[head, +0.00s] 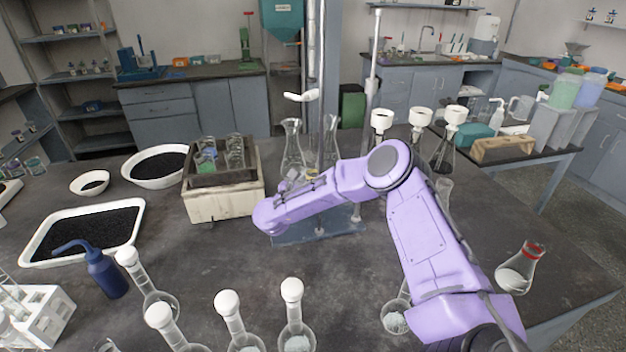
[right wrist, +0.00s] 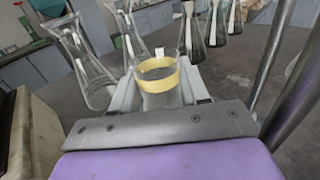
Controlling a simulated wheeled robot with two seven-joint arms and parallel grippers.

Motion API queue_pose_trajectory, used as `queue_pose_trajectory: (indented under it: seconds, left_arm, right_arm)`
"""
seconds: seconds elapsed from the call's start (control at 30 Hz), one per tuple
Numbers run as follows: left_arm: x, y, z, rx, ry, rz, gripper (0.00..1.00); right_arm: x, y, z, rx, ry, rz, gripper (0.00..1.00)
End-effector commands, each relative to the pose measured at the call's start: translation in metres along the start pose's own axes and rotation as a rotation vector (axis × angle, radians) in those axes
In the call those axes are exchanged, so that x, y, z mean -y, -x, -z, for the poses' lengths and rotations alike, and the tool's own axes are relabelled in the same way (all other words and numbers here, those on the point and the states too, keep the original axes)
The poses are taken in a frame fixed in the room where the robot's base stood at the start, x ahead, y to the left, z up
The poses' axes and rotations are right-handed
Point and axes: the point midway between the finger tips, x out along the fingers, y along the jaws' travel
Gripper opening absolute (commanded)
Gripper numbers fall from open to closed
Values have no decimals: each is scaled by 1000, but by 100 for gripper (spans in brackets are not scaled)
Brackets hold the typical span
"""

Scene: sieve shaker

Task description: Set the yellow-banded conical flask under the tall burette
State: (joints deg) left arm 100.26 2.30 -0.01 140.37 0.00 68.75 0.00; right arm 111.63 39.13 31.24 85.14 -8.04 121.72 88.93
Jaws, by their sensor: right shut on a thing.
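The yellow-banded conical flask (right wrist: 160,98) stands between the fingers of my right gripper (right wrist: 165,92), shut on it, in the right wrist view. In the head view my purple right arm reaches left over the bench and hides most of the gripper and flask; a bit of yellow shows behind the wrist. The tall burette (head: 314,48) rises upright above this spot, with a white clamp piece beside it. Its lower end is partly hidden, so I cannot tell if the flask is directly beneath it. My left gripper is not in view.
A clear conical flask (head: 291,155) stands just left of the held flask. The stand's blue base (head: 300,237) lies below my arm. Round flasks line the front, and a red-banded flask (head: 520,270) stands at right.

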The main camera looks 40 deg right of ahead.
Motion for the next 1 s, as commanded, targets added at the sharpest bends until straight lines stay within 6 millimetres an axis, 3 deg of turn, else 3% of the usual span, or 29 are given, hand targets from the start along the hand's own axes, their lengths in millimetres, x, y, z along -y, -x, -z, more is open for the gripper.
queue_pose_trajectory:
  seconds: [0.13,0.5,0.53,0.6,1.0]
  left_arm:
    - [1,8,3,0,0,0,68]
    - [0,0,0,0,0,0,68]
    - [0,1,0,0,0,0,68]
    - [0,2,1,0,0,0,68]
    - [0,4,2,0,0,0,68]
  right_arm:
    - [-1,1,16,1,-1,-1,0]
    - [-1,1,22,2,-3,0,0]
    - [-1,1,22,1,-2,0,48]
    - [0,1,20,1,-2,0,70]
    - [-1,7,18,1,-2,-4,70]
